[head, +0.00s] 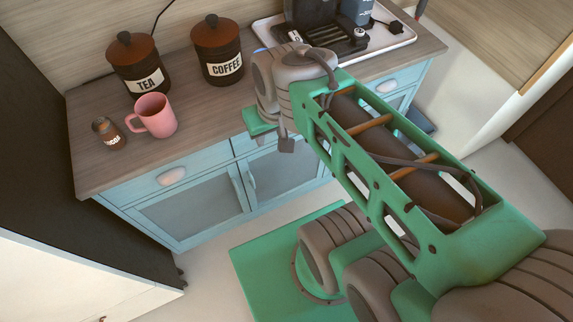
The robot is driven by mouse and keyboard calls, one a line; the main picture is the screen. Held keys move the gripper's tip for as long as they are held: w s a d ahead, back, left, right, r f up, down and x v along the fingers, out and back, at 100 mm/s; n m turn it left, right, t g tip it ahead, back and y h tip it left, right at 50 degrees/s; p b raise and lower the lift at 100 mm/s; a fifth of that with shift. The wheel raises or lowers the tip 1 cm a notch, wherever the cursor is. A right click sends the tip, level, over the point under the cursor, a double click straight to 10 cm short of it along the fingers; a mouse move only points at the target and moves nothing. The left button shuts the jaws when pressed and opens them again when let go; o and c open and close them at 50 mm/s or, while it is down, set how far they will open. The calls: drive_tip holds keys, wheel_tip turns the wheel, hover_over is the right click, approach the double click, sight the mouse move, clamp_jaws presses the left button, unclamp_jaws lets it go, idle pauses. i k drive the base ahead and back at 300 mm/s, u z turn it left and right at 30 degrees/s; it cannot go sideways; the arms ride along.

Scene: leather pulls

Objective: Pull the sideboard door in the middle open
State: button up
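The light blue sideboard has a wooden top (200,118). Its middle door (285,174) has a grey inset panel and looks shut; my arm covers its right part. A small upright pull (251,180) shows at that door's left edge, beside the left door (195,216), which also looks shut. My gripper (286,146) hangs in front of the sideboard's upper front, above the middle door and to the upper right of the pull, apparently apart from it. Its fingers are small and mostly hidden by my wrist, so I cannot tell their opening. Nothing held is visible.
A pink mug (156,116), a small brown jar (109,134), a tea canister (138,66) and a coffee canister (217,52) stand on the top. A tray (398,38) with a dark machine is at right.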

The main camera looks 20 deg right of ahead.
sight(270, 174)
drive_tip(key=k, duration=1.15)
drive_tip(key=u, duration=1.25)
drive_tip(key=i, duration=1.1)
drive_tip(key=z, duration=0.6)
